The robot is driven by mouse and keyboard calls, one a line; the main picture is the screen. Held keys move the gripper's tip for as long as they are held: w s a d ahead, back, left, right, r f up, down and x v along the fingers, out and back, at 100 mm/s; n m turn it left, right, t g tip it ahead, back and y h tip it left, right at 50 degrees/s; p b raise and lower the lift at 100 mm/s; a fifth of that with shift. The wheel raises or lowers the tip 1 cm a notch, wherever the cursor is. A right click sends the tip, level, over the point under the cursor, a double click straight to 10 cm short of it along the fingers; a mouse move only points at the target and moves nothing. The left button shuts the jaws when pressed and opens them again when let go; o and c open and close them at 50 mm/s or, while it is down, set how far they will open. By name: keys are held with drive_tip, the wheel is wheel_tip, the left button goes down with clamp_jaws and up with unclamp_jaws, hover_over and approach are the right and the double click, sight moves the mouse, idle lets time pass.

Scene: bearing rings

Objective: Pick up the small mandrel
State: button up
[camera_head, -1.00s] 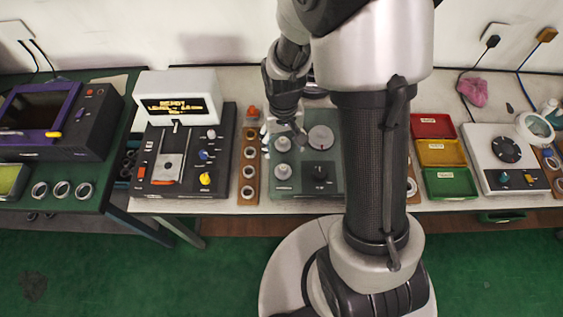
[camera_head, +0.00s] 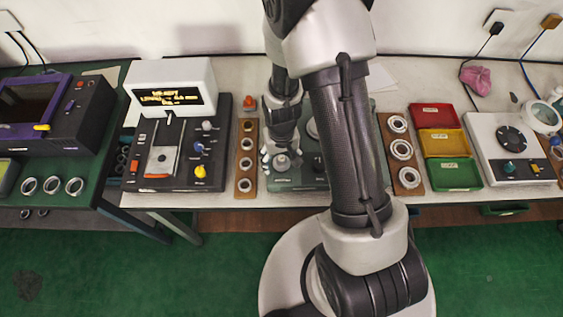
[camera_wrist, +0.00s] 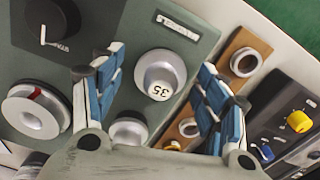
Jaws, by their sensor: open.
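A silver, round-topped mandrel marked 35 (camera_wrist: 160,72) stands upright on a grey-green instrument (camera_wrist: 120,88). A similar silver piece (camera_wrist: 128,130) stands beside it, partly hidden by my gripper. Neither carries a name, so I cannot be sure which is the small mandrel. In the wrist view my gripper (camera_wrist: 155,75) is open, its blue-padded fingers on either side of the 35 piece without visible contact. In the head view my gripper (camera_head: 281,158) is low over the front left of the instrument, with the silver piece (camera_head: 282,164) partly showing between the fingers.
A wide silver disc with a red mark (camera_wrist: 35,112) and a black knob (camera_wrist: 50,18) share the instrument. A brown board with rings (camera_head: 246,160) stands close on the left, beside a dark display device (camera_head: 210,183). Another ring board (camera_head: 402,170) is on the right.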

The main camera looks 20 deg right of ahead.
drive_tip(key=shift+c, duration=0.5)
drive_tip(key=c, duration=1.3)
